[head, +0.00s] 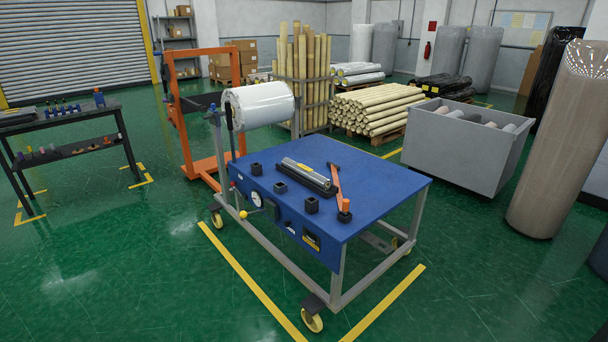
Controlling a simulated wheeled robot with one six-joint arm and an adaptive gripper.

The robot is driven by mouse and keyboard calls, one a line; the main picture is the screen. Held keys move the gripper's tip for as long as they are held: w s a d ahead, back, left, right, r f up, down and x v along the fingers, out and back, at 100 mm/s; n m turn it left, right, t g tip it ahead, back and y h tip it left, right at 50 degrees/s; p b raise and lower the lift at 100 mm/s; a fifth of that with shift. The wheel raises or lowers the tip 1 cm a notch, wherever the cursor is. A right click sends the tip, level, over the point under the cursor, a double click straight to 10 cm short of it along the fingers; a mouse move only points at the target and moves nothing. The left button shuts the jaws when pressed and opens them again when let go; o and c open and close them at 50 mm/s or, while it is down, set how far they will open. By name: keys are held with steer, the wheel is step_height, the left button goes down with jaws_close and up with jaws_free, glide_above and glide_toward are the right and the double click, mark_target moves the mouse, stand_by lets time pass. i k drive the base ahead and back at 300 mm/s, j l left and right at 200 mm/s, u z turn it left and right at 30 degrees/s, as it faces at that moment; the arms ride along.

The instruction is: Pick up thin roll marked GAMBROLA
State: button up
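A thin silvery wrapped roll (306,173) with a small yellow patch lies in a black holder (322,188) on top of the blue wheeled table (385,185). No lettering can be read on it at this size, so I cannot tell whether it is marked GAMBROLA. A thick white roll (262,105) is mounted at the table's back left. Several grey rolls (490,125) sit in the grey bin (455,160) at the right, their marks not readable. My gripper is not in view.
An orange-and-grey lever (336,185) and several small black blocks (311,205) stand around the holder. A dark bench (75,120) is at the left, an orange frame (190,110) behind the table, tall wrapped rolls (560,140) at the right. Green floor (120,270) is free in front.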

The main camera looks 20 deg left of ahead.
mark_target(307, 173)
steer(key=i+j+u, duration=0.2)
steer(key=j+u, duration=0.2)
steer(key=i+j+u, duration=0.2)
steer(key=j+u, duration=0.2)
steer(key=i+j+u, duration=0.55)
steer(key=u, duration=0.25)
steer(key=i+j+u, duration=0.15)
steer(key=i+u, duration=0.15)
steer(key=i, duration=0.55)
steer(key=i+l+z, duration=0.1)
steer(key=i+z, duration=0.25)
steer(key=z, duration=0.15)
steer(key=i+z, duration=0.45)
steer(key=i+j+z, duration=0.2)
steer(key=z, duration=0.3)
steer(key=i+z, duration=0.6)
steer(key=z, duration=0.15)
steer(key=i+j+z, duration=0.15)
steer(key=i+z, duration=0.25)
steer(key=i, duration=0.4)
